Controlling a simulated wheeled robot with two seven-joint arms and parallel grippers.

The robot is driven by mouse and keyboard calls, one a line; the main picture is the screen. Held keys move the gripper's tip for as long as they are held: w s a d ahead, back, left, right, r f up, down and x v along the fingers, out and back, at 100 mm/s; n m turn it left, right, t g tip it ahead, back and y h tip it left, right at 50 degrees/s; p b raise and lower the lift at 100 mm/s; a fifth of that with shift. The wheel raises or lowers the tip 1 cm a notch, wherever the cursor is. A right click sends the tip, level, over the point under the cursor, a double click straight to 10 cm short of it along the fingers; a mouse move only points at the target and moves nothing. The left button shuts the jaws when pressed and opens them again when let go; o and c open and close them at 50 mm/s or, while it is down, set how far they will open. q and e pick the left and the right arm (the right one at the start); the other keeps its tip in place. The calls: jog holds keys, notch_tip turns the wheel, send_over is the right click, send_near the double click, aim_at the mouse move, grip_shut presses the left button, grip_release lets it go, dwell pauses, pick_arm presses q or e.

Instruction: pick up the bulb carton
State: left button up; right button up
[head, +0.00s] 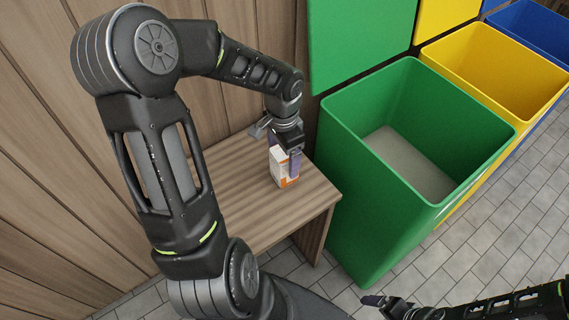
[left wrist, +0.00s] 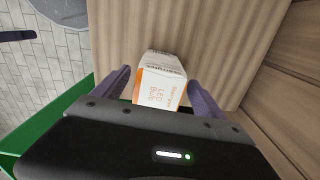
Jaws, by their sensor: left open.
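The bulb carton (head: 283,169) is a small white and orange box standing on the wooden workbench (head: 240,190), near its right side. In the left wrist view the carton (left wrist: 161,82) shows its printed "LED Bulb" face. My left gripper (head: 285,152) is at the carton from above. In the left wrist view its two purple fingers (left wrist: 157,92) are apart, one on each side of the carton, with a visible gap at least on the right. My right gripper (head: 385,302) is low in the head view, away from the bench; its jaw opening is unclear.
A green bin (head: 372,225) stands open close to the right of the bench. A yellow bin (head: 490,62) and a blue bin (head: 535,32) stand beyond it. A wooden wall (head: 40,130) rises behind the bench. The front part of the bench top is clear.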

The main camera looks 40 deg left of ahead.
pick_arm(q)
notch_tip(320, 180, down, 5)
jog(key=shift+w+d+f, duration=0.1)
jog(key=shift+d, duration=0.05)
jog(key=shift+c, duration=0.3)
dwell(0.4)
jog(key=c, duration=1.4)
